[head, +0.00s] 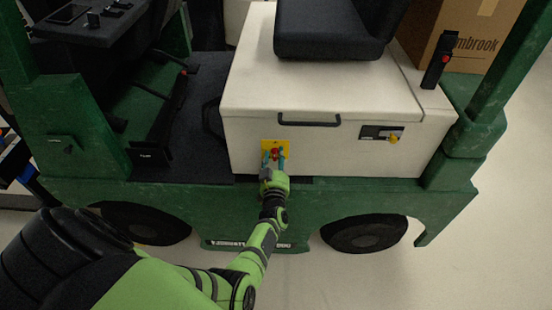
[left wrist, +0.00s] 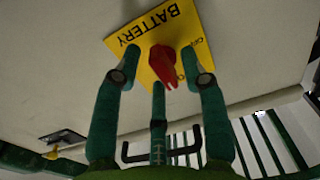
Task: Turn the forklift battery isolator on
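The battery isolator is a red rotary knob (head: 274,154) on a yellow plate (head: 265,145) on the front of the forklift's white seat box. In the left wrist view the red knob (left wrist: 164,65) points down in the picture, and the yellow plate (left wrist: 178,24) reads "BATTERY"; its smaller lettering is partly hidden and unreadable. My left gripper (head: 274,163) is in front of the plate. In the left wrist view its green fingers (left wrist: 160,72) are spread, one on each side of the knob and one below it, with gaps visible. My right gripper is not in view.
The white seat box (head: 330,100) has a black handle (head: 309,119) and a dark panel with a yellow knob (head: 393,138). A black seat (head: 330,30) is on top. The green forklift sill (head: 350,190) runs below my gripper. A cardboard box (head: 480,35) stands behind right.

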